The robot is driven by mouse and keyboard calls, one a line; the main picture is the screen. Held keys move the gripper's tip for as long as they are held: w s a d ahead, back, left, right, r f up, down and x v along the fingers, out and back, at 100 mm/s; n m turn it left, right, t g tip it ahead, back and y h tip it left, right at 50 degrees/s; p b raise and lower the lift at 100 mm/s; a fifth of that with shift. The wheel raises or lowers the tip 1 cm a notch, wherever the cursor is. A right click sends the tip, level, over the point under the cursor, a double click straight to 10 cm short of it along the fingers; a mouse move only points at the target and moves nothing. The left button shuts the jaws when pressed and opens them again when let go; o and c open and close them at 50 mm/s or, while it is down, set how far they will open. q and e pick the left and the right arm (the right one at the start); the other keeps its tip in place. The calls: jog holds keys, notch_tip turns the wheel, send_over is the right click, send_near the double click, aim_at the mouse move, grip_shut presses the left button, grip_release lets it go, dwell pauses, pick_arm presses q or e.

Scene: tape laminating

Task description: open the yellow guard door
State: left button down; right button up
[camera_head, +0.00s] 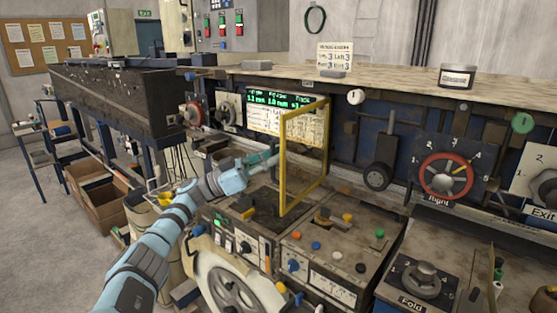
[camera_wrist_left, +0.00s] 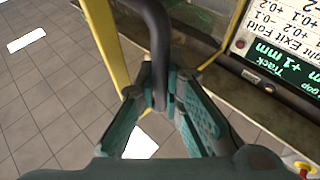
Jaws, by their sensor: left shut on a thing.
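The yellow guard door (camera_head: 283,190) is an upright yellow frame with a clear middle. In the head view it stands out from the machine's front at an angle, its near upright toward me. My left gripper (camera_head: 275,159) is at the near upright, reaching in from the left. In the left wrist view, the gripper (camera_wrist_left: 162,100) is shut on a dark, bent bar, the door handle (camera_wrist_left: 158,50). Yellow frame bars (camera_wrist_left: 106,42) of the door show on both sides of it. My right gripper is in neither view.
Behind the door is a panel with a green-lit display (camera_head: 275,97) and a printed chart. Below is a bench of controls with coloured knobs (camera_head: 316,246). A red-ringed dial (camera_head: 446,177) is at right. In the wrist view, tiled floor (camera_wrist_left: 45,100) lies at left.

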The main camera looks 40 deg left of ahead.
pick_arm(q)
jog(key=c, duration=2)
grip_release()
jog(key=shift+f, duration=0.2)
jog(key=shift+o, duration=0.2)
jog(key=shift+s+a, duration=0.15)
jog(key=shift+a, duration=0.1)
jog(key=v, duration=1.2)
jog(key=shift+d, duration=0.1)
